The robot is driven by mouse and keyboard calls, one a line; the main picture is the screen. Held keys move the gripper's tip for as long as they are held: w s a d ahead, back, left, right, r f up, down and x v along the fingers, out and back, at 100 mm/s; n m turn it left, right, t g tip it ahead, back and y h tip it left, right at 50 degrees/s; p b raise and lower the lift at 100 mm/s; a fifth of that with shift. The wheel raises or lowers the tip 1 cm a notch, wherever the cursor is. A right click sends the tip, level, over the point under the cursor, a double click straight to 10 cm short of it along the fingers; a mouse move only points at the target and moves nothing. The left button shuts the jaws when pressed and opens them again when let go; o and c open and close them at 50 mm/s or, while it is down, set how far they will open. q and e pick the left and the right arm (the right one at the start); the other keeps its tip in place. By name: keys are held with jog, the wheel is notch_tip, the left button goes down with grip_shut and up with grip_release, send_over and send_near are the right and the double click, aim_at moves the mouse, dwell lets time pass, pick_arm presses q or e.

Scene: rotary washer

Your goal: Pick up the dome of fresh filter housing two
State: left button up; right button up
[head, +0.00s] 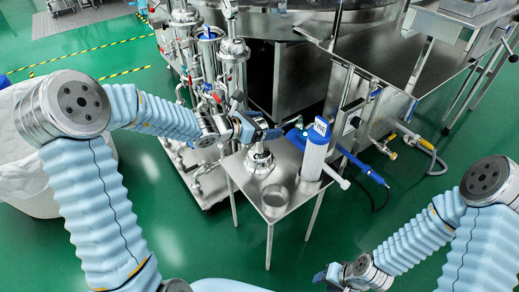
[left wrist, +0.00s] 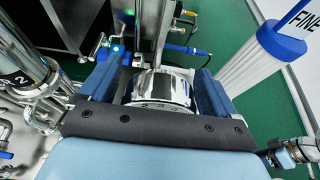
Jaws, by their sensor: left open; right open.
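The shiny steel dome (head: 259,160) stands on the small steel table (head: 240,182). My left gripper (head: 262,130) is right above it, partly covering its top in the head view. In the left wrist view the dome (left wrist: 160,88) lies between the two blue fingers of the left gripper (left wrist: 158,72), which are open on either side of it. I cannot tell whether either finger touches it. My right gripper (head: 328,276) is open and empty, low at the bottom of the head view, away from the table.
A white filter cartridge (head: 315,155) with a blue cap stands right of the dome. An open steel cup (head: 275,198) is in front. Steel housings (head: 233,60) with pipes and valves stand behind; one marked 2 (left wrist: 22,78) is close on the left in the wrist view.

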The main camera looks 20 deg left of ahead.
pick_arm(q)
grip_shut()
jog(key=shift+r, duration=0.1)
dwell(0.6)
jog(key=shift+w+r, duration=0.1)
jog(key=shift+r, duration=0.05)
